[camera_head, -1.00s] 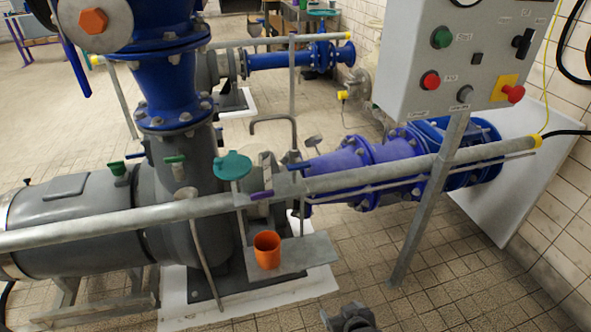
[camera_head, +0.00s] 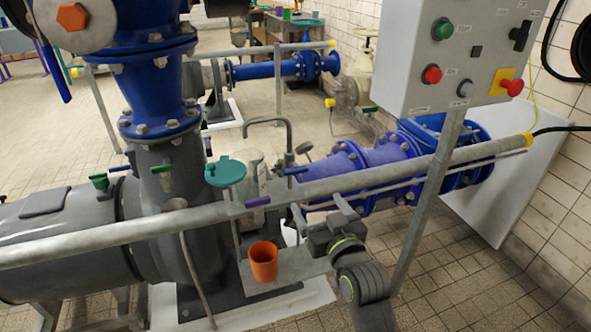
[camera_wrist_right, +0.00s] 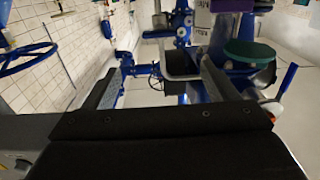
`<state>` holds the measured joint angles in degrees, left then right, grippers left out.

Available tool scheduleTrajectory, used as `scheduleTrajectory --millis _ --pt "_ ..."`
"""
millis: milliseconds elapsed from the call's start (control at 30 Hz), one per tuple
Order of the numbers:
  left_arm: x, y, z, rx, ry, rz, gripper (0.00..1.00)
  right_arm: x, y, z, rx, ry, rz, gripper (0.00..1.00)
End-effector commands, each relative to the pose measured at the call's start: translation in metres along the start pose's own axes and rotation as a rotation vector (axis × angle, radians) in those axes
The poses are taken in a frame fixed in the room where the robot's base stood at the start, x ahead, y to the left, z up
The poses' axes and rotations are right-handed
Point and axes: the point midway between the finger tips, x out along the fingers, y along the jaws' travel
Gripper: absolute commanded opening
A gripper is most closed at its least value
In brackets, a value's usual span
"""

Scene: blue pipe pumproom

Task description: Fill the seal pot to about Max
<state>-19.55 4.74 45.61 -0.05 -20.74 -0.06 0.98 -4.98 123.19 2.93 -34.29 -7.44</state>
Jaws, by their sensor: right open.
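An orange cup (camera_head: 263,262) stands upright on a grey shelf plate (camera_head: 295,266) below the railing. A teal round lid or disc (camera_head: 225,172) sits above the railing; a teal disc (camera_wrist_right: 252,50) also shows in the right wrist view. Beside it, a pale grey vessel (camera_head: 251,178), possibly the seal pot, stands partly hidden by the railing; no level or Max mark is readable. A bent grey spout (camera_head: 270,121) with a blue lever (camera_head: 294,171) rises nearby. My right gripper (camera_head: 319,208) is open and empty, right of the cup, near the railing. My left gripper is out of view.
A grey railing (camera_head: 400,174) crosses in front of the pump and blue pipes. A control box (camera_head: 460,55) on a post (camera_head: 428,215) stands at right. Tiled floor at lower right is clear.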

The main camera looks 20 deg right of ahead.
Motion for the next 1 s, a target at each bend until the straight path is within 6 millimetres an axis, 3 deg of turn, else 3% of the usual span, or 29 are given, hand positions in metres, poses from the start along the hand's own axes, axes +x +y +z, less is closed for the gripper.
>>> scheduleTrajectory --millis 600,800,1000 --pt "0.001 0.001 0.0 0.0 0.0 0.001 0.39 0.114 0.0 0.0 -0.001 0.0 0.0 0.8" --pt "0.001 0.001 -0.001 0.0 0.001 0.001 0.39 0.139 0.0 0.001 -0.001 0.0 0.0 0.8" --pt "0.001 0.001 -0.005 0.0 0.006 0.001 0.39 0.151 0.0 0.001 0.0 -0.001 0.0 0.8"
